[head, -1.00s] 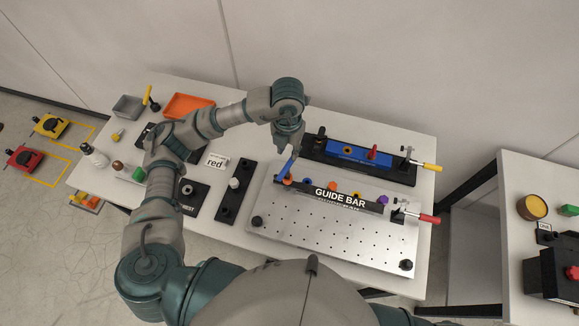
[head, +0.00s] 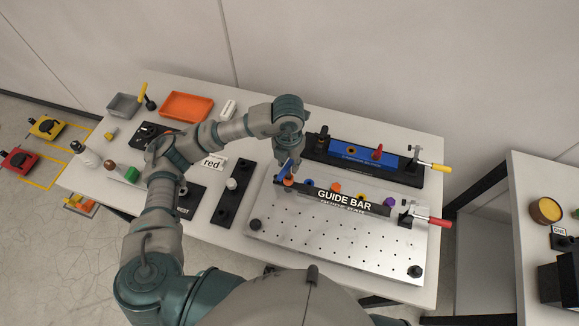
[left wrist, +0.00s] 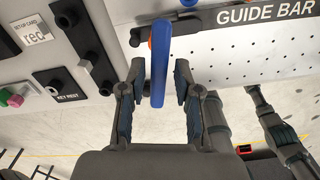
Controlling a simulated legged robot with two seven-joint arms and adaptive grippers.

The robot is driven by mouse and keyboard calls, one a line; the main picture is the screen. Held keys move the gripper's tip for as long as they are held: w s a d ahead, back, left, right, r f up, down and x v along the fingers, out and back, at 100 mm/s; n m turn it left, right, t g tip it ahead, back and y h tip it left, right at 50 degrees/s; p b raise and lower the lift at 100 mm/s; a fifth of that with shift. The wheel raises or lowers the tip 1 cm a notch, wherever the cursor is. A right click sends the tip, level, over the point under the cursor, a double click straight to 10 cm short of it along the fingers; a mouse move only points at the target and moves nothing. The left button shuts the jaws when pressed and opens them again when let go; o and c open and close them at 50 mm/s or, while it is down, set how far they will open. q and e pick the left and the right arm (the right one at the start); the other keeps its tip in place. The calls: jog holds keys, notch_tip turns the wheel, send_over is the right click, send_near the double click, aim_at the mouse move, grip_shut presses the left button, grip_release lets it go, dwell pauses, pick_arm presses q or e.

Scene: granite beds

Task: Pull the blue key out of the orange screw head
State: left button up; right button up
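The blue key (head: 284,168) stands at the orange screw head (head: 289,183) at the left end of the guide bar (head: 345,200). In the left wrist view the blue key (left wrist: 159,65) runs between the two fingers of my left gripper (left wrist: 159,88). There is a gap on both sides of the key, so the gripper is open around it and not touching it. A sliver of the orange screw head (left wrist: 150,42) shows behind the key; the joint between them is hidden. In the head view my left gripper (head: 290,163) is just above the key.
The perforated plate (head: 330,240) carries the bar, with a red-handled clamp (head: 432,221) at its right end. A blue bar (head: 350,154) in a black holder lies behind. A black strip (head: 232,195) with a white knob lies left, and an orange tray (head: 186,107) stands farther back.

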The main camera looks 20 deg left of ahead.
pick_arm(q)
grip_shut()
jog(key=shift+r, duration=0.2)
jog(key=shift+r, duration=0.4)
jog(key=shift+r+p, duration=1.4)
jog(key=shift+r, duration=0.8)
jog(key=shift+a, duration=0.1)
